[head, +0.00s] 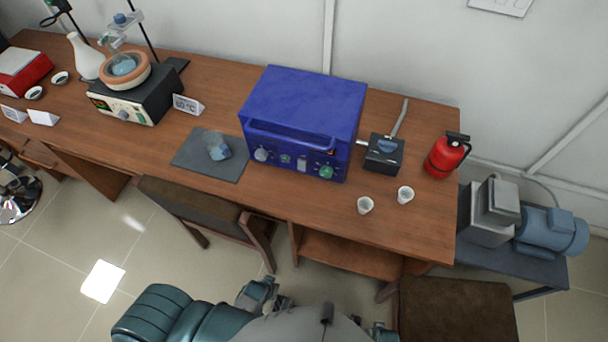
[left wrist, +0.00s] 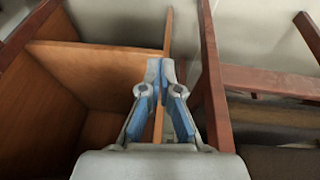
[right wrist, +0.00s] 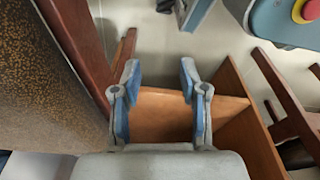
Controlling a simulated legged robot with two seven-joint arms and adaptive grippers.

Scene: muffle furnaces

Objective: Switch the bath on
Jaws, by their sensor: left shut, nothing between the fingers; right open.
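The bath looks to be the black heating unit (head: 150,98) at the back left of the table in the head view. It has a light front panel with a small display and a knob (head: 123,115). An orange-rimmed bowl (head: 112,78) with a bluish flask in it sits on top. I cannot read the display. My left gripper (left wrist: 160,70) is shut and empty, low by wooden furniture and far from the bath. My right gripper (right wrist: 160,76) is open and empty, low by a brown seat and wooden furniture.
A "60 °C" card (head: 188,104) stands right of the bath. A blue furnace (head: 305,105), dark mat (head: 190,160), black box (head: 383,155), two white cups (head: 365,205) and a red extinguisher (head: 447,156) share the table (head: 425,220). A chair (head: 190,203) stands at its front.

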